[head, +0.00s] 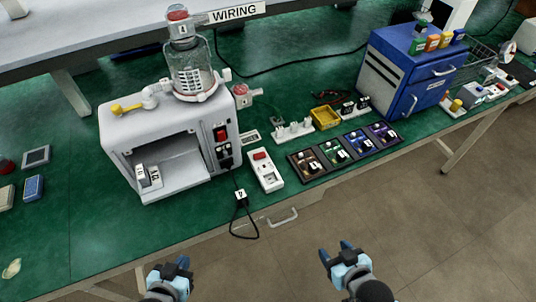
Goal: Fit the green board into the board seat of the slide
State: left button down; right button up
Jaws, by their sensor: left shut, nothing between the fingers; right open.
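The green board (333,155) sits in a dark tray (318,177) on the bench, between a brown board (307,164) and a blue board (358,145). A purple board (384,133) is at the tray's right end. The white machine (122,140) at left has an open front bay with small white numbered parts (149,177) in it. I cannot make out for certain which part is the slide or its board seat. My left gripper (170,266) is shut and empty, in front of the bench. My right gripper (336,250) is open and empty, below the tray and apart from it.
A white switch box (265,170) stands between machine and tray. A black cable (240,226) hangs over the front edge near a handle (283,216). A white rack (294,131) and yellow bin (325,117) are behind the tray. A blue cabinet (395,75) stands at right.

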aim_at(171, 175)
jog(key=l+u, duration=0.15)
jog(key=u, duration=0.2)
jog(key=i+l+u, duration=0.1)
jog(key=u, duration=0.3)
jog(key=l+u, duration=0.4)
jog(key=l, duration=1.4)
jog(key=k+l, duration=0.15)
jog(key=l, duration=0.45)
